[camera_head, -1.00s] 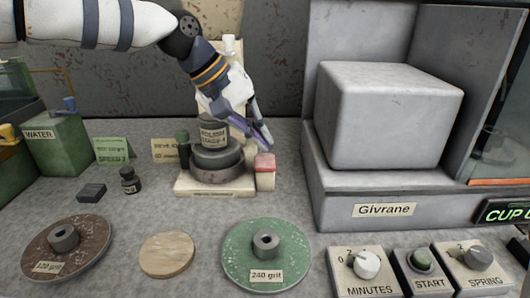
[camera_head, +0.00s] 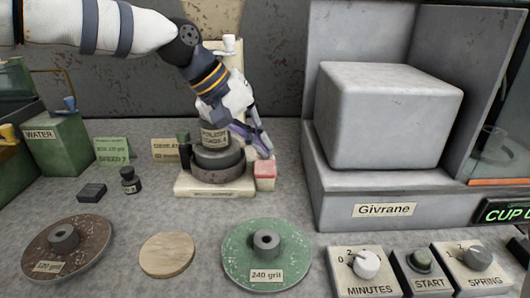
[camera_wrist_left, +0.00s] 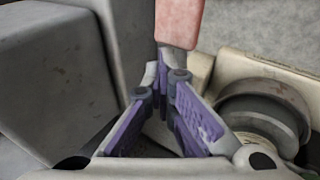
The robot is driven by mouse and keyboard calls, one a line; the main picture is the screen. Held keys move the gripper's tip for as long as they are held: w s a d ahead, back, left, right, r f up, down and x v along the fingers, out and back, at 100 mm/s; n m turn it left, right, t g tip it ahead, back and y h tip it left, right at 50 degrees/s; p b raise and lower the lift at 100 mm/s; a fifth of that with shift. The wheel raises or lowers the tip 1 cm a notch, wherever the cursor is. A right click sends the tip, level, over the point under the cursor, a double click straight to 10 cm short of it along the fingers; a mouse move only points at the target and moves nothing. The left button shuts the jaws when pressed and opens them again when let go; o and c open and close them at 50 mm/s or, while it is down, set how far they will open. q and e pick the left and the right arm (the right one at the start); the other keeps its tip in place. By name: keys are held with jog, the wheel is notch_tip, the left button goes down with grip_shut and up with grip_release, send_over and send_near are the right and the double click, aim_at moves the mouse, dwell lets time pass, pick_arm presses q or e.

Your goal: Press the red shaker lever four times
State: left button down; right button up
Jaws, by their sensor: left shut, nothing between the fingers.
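The red shaker lever (camera_head: 265,170) sticks out at the right side of the shaker's cream base (camera_head: 212,192). It also shows at the top of the left wrist view (camera_wrist_left: 180,20). The shaker carries a grey round holder (camera_head: 218,168) with a labelled jar (camera_head: 214,140) in it. My left gripper (camera_head: 266,154) is shut and empty, its fingers pointing down at the lever's top. In the left wrist view its fingertips (camera_wrist_left: 163,62) meet close by the lever's end; they look to be touching it. My right gripper is out of view.
A large grey block machine labelled Givrane (camera_head: 385,209) stands close on the right. In front lie a green 240 grit disc (camera_head: 290,250), a wooden disc (camera_head: 167,254) and a brown disc (camera_head: 90,235). Knob boxes (camera_head: 366,268) stand front right. A small dark bottle (camera_head: 131,182) is left of the shaker.

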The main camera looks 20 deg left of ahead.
pick_arm(q)
jog(key=shift+s+d+f, duration=0.1)
jog(key=shift+s+f, duration=0.15)
jog(key=shift+f, duration=0.35)
jog(key=shift+s+d+f, duration=0.1)
jog(key=shift+s+f, duration=0.1)
jog(key=shift+f, duration=0.35)
dwell(1.2)
jog(key=r, duration=0.1)
jog(key=w+r, duration=0.1)
jog(key=r, duration=0.2)
jog(key=shift+w+a+r, duration=0.2)
jog(key=shift+w+a, duration=0.1)
jog(key=shift+w, duration=0.05)
dwell(0.4)
jog(key=shift+w+a+r, duration=0.1)
jog(key=shift+w+r, duration=0.25)
jog(key=shift+r, duration=0.4)
jog(key=shift+w+a+r, duration=0.1)
jog(key=shift+w+r, duration=0.2)
jog(key=shift+r, duration=0.5)
jog(key=shift+w+a+r, duration=0.1)
jog(key=shift+w+r, duration=0.25)
jog(key=shift+r, duration=0.4)
